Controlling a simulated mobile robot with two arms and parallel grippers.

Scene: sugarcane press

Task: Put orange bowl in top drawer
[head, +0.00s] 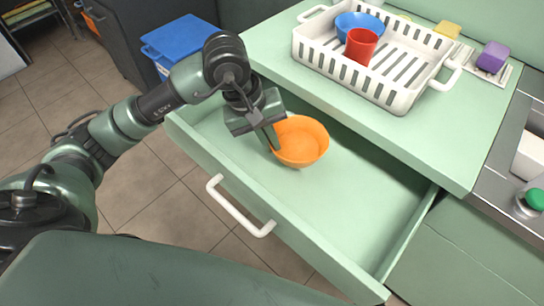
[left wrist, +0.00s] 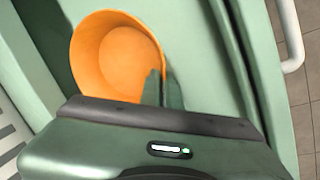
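The orange bowl (head: 302,142) is inside the open top drawer (head: 345,200), toward its left part. Whether it rests on the drawer floor or is held just above it, I cannot tell. My left gripper (head: 272,138) reaches down into the drawer at the bowl's left rim. In the left wrist view the bowl (left wrist: 118,55) shows with the two fingers (left wrist: 163,90) close together, one on each side of its rim, so the gripper looks shut on the rim. My right gripper is not in view.
A white dish rack (head: 385,85) holding a blue bowl (head: 358,24) and a red cup (head: 361,46) stands on the green counter (head: 450,150) above the drawer. A white handle (head: 238,210) is on the drawer front. The drawer's right part is empty.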

